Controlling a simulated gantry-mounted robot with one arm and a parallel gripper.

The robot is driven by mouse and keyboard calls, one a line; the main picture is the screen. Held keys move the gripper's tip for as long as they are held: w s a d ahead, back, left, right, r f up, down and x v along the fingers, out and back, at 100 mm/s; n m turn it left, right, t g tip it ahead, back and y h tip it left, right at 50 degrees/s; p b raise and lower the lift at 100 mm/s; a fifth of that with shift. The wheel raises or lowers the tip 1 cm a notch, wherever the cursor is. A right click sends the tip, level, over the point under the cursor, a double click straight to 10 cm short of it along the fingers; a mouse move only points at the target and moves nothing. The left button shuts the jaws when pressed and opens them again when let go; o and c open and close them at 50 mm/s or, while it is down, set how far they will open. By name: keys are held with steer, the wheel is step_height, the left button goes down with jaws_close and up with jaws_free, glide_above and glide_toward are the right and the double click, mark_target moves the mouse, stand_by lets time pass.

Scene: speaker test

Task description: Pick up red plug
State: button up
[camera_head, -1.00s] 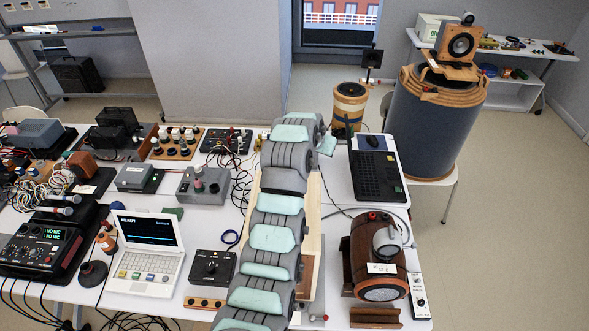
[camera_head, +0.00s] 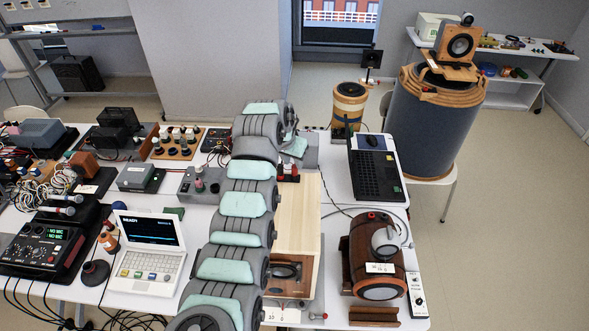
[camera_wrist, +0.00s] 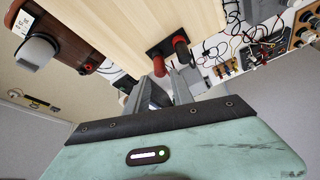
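Two red plugs show in the wrist view, one (camera_wrist: 159,66) just beyond my fingertips and one (camera_wrist: 181,50) a little farther on, by a black plate (camera_wrist: 160,50) at the edge of a pale wooden box (camera_wrist: 115,35). In the head view, red parts (camera_head: 290,168) show at the back end of the wooden box (camera_head: 298,215), partly hidden by my arm. My gripper (camera_wrist: 163,88) has its two grey fingers apart, with no plug visibly held between them. The nearer plug looks close to the fingertips; I cannot tell whether they touch.
Cables and black terminal boards (camera_wrist: 262,50) lie beside the wooden box. A white laptop (camera_head: 148,250) stands to the left.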

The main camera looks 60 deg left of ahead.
mark_target(294, 166)
steer(key=shift+p+x, duration=0.55)
steer(key=shift+x, duration=0.95)
steer(key=shift+f, duration=0.15)
steer(key=shift+w+a+f, duration=0.1)
steer(key=shift+w+f, duration=0.05)
steer(key=shift+f, duration=0.45)
steer(key=shift+c, duration=0.6)
jaws_close()
